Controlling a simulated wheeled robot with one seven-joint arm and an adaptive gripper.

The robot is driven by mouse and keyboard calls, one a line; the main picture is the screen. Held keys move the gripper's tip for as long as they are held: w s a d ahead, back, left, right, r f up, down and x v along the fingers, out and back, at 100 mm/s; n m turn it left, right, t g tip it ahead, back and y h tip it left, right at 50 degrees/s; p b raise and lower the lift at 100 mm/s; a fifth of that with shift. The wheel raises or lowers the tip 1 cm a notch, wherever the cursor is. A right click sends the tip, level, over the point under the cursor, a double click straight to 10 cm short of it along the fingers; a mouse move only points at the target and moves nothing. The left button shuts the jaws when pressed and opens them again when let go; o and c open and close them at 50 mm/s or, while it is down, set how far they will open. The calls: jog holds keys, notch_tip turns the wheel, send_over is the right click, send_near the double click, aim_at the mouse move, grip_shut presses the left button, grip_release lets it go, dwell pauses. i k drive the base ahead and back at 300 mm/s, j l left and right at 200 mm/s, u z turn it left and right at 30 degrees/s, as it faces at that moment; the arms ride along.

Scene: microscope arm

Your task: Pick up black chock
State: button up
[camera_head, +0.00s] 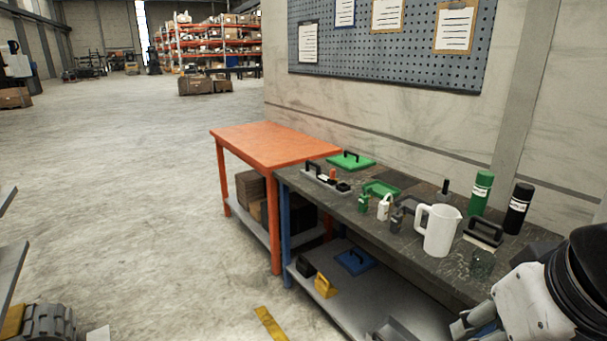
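A small black block (305,267), which looks like the black chock, sits on the lower shelf of the dark workbench, near its left end. A yellow block (324,286) of similar size stands just in front and right of it. My arm shows at the lower right corner, in front of the bench. Grey parts at its end (474,324) may be my gripper. They are cut off by the picture edge, so I cannot tell whether it is open or shut. These parts are well right of the black block and apart from it.
The dark benchtop (340,205) holds a white pitcher (438,230), a green bottle (480,192), a black bottle (517,208) and several small items. A blue handled plate (355,261) lies on the lower shelf. An orange table (270,145) adjoins the left end. Open floor lies left.

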aim_at(304, 267)
jog(key=i+j+u, duration=0.2)
jog(key=i, duration=0.9)
jog(key=i+j+z, duration=0.1)
jog(key=z, duration=0.85)
jog(key=i+j+z, duration=0.1)
jog(key=j+z, duration=0.35)
jog(key=j, duration=0.6)
jog(key=k+j+z, duration=0.1)
jog(key=j+z, duration=0.3)
jog(key=j, duration=1.65)
jog(key=i, duration=0.4)
